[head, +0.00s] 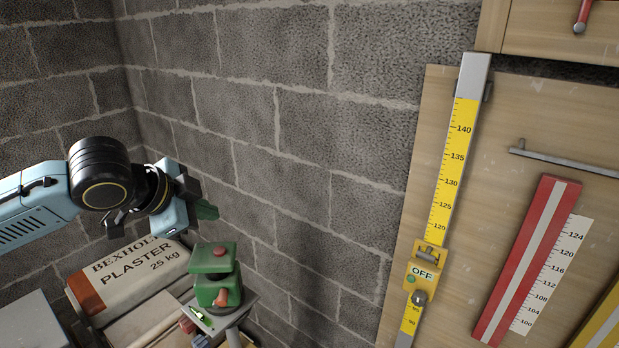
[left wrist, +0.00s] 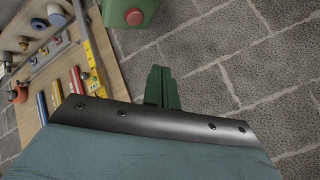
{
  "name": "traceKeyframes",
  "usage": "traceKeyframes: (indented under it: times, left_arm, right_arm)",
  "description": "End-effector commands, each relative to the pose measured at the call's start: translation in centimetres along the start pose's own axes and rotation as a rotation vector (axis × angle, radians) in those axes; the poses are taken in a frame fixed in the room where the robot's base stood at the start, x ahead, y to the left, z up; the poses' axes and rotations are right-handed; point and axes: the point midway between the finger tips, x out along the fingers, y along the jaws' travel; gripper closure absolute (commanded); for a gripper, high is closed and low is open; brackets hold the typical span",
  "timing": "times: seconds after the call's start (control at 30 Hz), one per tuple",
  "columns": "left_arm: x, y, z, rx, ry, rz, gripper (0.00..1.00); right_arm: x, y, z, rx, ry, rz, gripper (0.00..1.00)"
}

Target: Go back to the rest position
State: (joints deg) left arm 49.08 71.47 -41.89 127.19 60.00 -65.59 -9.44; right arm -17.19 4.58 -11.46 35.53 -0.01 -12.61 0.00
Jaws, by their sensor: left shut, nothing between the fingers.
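My left gripper (head: 207,211) comes in from the left in the head view, with its dark green fingers pointing right in front of the grey block wall. Its fingers are shut with nothing between them, and in the left wrist view they stand together (left wrist: 161,88). It is above and a little left of a green box-like device (head: 214,262) with red knobs, apart from it. My right gripper is in neither view.
A plaster bag (head: 135,270) lies below my left arm. The green device stands on a small grey stand (head: 240,309). On the right, a wooden board (head: 510,110) carries a yellow measuring scale (head: 452,165) and a red bar (head: 527,260). The block wall (head: 300,130) stands close behind the gripper.

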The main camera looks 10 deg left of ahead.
Motion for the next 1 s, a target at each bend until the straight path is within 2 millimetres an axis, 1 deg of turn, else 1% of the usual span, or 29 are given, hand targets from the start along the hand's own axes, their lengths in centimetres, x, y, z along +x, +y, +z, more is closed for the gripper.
traceKeyframes:
  times: [0.07, 0.17, 0.27, 0.3, 0.37, 0.4, 0.47, 0.5, 0.57, 0.6, 0.67, 0.7, 0.77, 0.8, 1.0]
  left_arm:
    - [0.4, 0.5, -0.1, 0.002, 0.001, 0.008, 1.0]
    - [1.7, 2.5, -0.3, 0.005, 0.005, 0.035, 1.0]
    - [3.8, 5.9, -0.7, -0.001, 0.017, 0.075, 1.0]
    - [4.6, 7.6, -0.8, -0.01, 0.022, 0.091, 1.0]
    - [5.7, 10.0, -0.9, -0.032, 0.027, 0.112, 1.0]
    - [6.3, 11.6, -0.9, -0.052, 0.03, 0.123, 1.0]
    - [7.1, 13.8, -0.8, -0.091, 0.03, 0.136, 1.0]
    - [7.4, 15.3, -0.6, -0.12, 0.027, 0.144, 1.0]
    - [7.9, 17.3, -0.1, -0.172, 0.018, 0.153, 1.0]
    - [8.1, 18.7, 0.3, -0.212, 0.008, 0.158, 1.0]
    - [8.3, 20.6, 1.1, -0.275, -0.014, 0.162, 1.0]
    - [8.3, 21.9, 1.8, -0.321, -0.034, 0.164, 1.0]
    - [8.3, 23.7, 2.9, -0.394, -0.069, 0.164, 1.0]
    - [8.2, 24.9, 3.8, -0.444, -0.098, 0.162, 1.0]
    - [6.8, 29.6, 8.3, -0.649, -0.259, 0.142, 1.0]
  right_arm:
    - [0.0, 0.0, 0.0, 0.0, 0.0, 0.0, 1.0]
    - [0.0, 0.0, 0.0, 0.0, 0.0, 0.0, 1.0]
    - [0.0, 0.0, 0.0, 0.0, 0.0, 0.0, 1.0]
    - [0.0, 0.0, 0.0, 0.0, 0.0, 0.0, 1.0]
    - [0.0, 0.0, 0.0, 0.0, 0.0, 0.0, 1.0]
    - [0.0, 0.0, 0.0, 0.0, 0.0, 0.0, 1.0]
    - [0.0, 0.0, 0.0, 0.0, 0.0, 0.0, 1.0]
    - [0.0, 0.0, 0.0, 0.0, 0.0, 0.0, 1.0]
    - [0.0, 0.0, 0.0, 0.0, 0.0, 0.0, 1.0]
    - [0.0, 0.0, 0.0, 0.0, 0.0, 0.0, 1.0]
    - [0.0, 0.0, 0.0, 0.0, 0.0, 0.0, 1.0]
    - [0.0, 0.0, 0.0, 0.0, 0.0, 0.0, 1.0]
    - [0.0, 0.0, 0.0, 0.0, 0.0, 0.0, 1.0]
    - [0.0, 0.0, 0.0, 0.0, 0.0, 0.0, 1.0]
    - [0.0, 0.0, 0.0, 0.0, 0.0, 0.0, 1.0]
